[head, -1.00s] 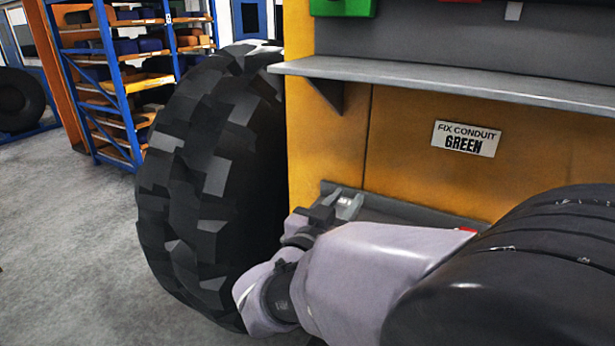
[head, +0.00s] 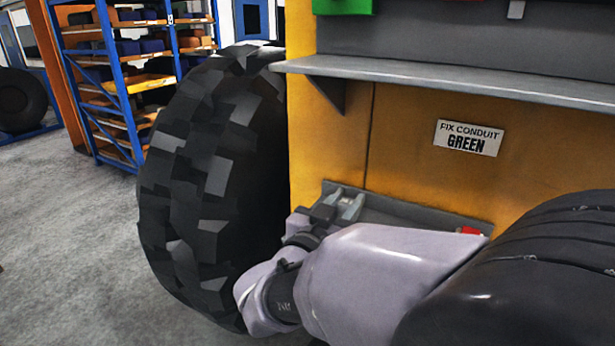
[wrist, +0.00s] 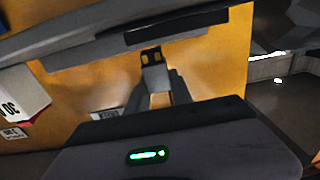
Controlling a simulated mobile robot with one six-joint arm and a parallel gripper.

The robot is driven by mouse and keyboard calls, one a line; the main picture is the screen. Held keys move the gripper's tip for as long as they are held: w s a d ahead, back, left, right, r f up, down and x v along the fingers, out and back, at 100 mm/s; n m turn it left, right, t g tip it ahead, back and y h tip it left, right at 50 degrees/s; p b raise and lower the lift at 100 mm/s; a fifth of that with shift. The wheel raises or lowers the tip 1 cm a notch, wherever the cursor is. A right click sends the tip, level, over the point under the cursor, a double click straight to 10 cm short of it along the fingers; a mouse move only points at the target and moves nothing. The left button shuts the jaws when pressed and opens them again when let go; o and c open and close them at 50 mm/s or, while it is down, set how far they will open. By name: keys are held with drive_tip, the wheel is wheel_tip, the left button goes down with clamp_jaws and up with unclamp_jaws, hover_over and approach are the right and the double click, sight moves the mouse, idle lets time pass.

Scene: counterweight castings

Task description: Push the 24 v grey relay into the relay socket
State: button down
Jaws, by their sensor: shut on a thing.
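My gripper (head: 347,206) is low in front of the yellow panel in the head view, beside the left end of the lower grey ledge. In the wrist view its two fingers (wrist: 154,84) close on a small dark grey block, which I take to be the grey relay (wrist: 152,58). The block has two small openings or marks on its end and sits at the fingertips, apart from the dark bar above it as far as I can tell. In the head view the relay cannot be made out clearly. I cannot identify the relay socket in either view.
A grey shelf (head: 440,85) juts out above my arm. The lower ledge (head: 400,210) carries a small red thing (head: 470,230). A large black tyre (head: 215,180) stands close left. A blue rack (head: 125,80) is further back.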

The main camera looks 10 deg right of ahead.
drive_tip(key=shift+f+b, duration=1.1)
drive_tip(key=shift+f, duration=0.1)
drive_tip(key=c, duration=1.1)
unclamp_jaws()
drive_tip(key=shift+o, duration=0.2)
drive_tip(key=shift+a, duration=0.1)
drive_tip(key=p+v, duration=0.1)
drive_tip(key=v, duration=1.6)
drive_tip(key=shift+s+p, duration=0.15)
drive_tip(key=shift+p, duration=0.15)
